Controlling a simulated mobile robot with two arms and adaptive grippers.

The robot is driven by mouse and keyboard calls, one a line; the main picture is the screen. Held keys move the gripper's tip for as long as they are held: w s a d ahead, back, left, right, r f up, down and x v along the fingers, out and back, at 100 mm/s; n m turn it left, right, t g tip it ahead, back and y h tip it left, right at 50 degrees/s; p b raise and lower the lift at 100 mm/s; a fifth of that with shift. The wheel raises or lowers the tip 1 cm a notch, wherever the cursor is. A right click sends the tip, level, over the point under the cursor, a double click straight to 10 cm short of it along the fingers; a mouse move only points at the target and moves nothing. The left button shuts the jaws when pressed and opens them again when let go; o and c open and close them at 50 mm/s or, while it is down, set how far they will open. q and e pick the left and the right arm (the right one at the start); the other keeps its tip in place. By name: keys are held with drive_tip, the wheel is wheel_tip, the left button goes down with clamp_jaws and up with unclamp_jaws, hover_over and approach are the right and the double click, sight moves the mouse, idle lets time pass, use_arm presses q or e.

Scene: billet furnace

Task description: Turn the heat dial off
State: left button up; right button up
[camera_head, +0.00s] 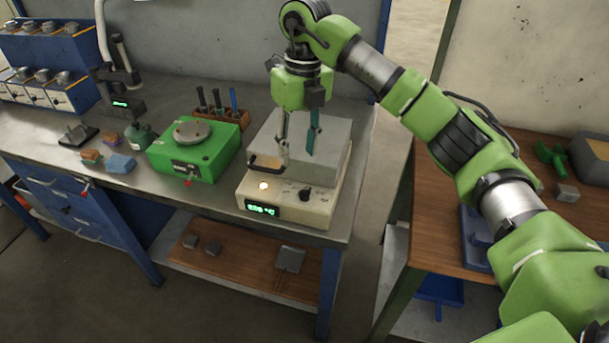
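The furnace (322,166) is a grey box on a cream base at the right end of the metal bench. The base front carries a dark round heat dial (305,194), a glowing lamp (264,186) and a lit green display (262,209) with a °C reading too small to read surely. A dark handle (262,163) sticks out at the box's left front. My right gripper (297,156) points down at the box, above and apart from the dial. Its two fingers are spread, with nothing seen between them. My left gripper is out of view.
A green device (208,153) with a round metal top stands left of the furnace. A wooden tool holder (228,117) is behind it. Small coloured blocks (121,163) lie further left. A second wooden table (444,232) stands right, across a gap. The furnace sits near the bench's front edge.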

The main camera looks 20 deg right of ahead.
drive_tip(key=d+r, duration=0.1)
drive_tip(key=p, duration=0.4)
approach(305, 190)
drive_tip(key=shift+h, duration=0.4)
drive_tip(key=f, duration=0.7)
drive_tip(key=shift+s+a, duration=0.2)
drive_tip(key=shift+a, duration=0.1)
drive_tip(key=shift+f, duration=0.75)
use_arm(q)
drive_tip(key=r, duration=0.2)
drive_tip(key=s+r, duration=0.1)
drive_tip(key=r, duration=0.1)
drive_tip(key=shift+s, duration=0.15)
use_arm(e)
drive_tip(key=c, duration=1.1)
